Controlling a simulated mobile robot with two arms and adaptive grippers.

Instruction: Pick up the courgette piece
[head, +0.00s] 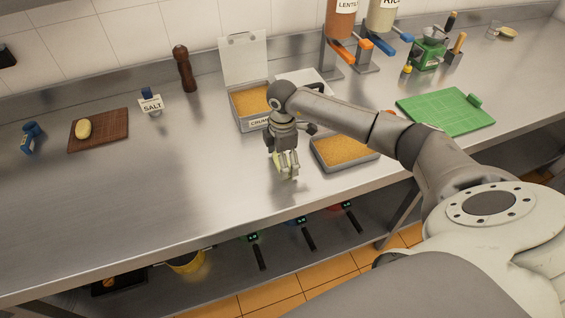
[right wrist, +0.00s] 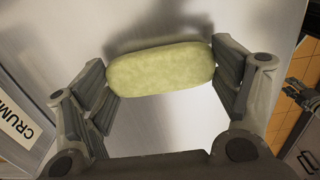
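The courgette piece is a pale green, rounded oblong (right wrist: 160,70) in the right wrist view. It spans the space between the two fingers of my right gripper (right wrist: 168,82), which touch it at both ends. In the head view the right gripper (head: 286,168) points down over the front middle of the counter, with pale green showing between its fingers. A shadow lies on the steel behind the piece, which appears to be off the counter. My left gripper is not in the head view; a dark jointed shape at the right wrist view's right edge may be it, too small to read.
A crumb box (head: 240,107) with raised lid stands behind the gripper. A crumb-filled tray (head: 345,166) sits just right of it. A green board (head: 446,112) lies farther right, a brown board (head: 98,145) at left. The counter's left front is clear.

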